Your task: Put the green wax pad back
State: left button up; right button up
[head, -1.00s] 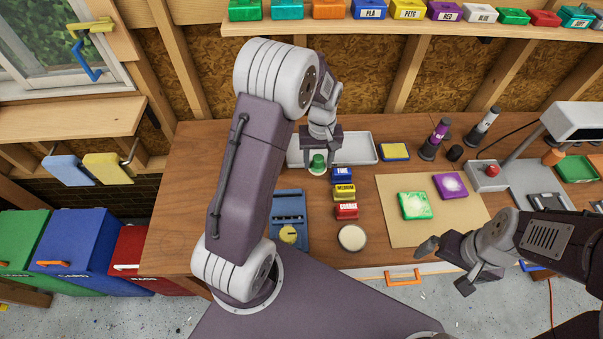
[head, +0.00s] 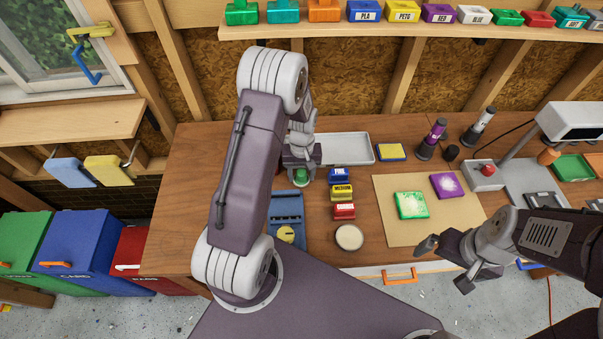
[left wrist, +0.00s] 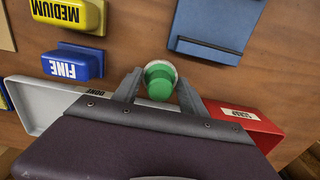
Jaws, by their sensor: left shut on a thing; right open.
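My left gripper (head: 300,168) is shut on a small round green piece, the green wax pad (head: 301,174), over the left part of the bench. In the left wrist view the pad (left wrist: 160,80) sits between the fingertips (left wrist: 158,86), with a pale rim showing. The pad appears held above the wood; its exact height is hard to tell. A blue holder (head: 287,207) lies just in front of the gripper, with a yellow round piece (head: 287,233) at its near end. The holder's edge (left wrist: 215,22) also shows in the left wrist view. My right gripper (head: 447,262) is open and empty near the front edge.
Blocks marked FINE (head: 339,174), MEDIUM (head: 342,192) and a red one (head: 344,211) stand right of the holder. A pale tray (head: 350,148) is behind; a red tray (left wrist: 265,130) shows in the left wrist view. A round cream dish (head: 349,237) is in front.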

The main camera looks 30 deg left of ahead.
aim_at(302, 172)
pick_arm(q)
jog(key=o, duration=1.3)
jog(key=shift+w, duration=0.1)
notch_tip(302, 172, up, 12)
jog(key=s+d+f+m+t+b, duration=0.1)
jog(key=s+d+m, duration=0.5)
jog(key=s, duration=0.6)
jog(key=shift+s+d+f, duration=0.15)
jog(key=shift+s+d, duration=0.15)
jog(key=shift+d, duration=0.4)
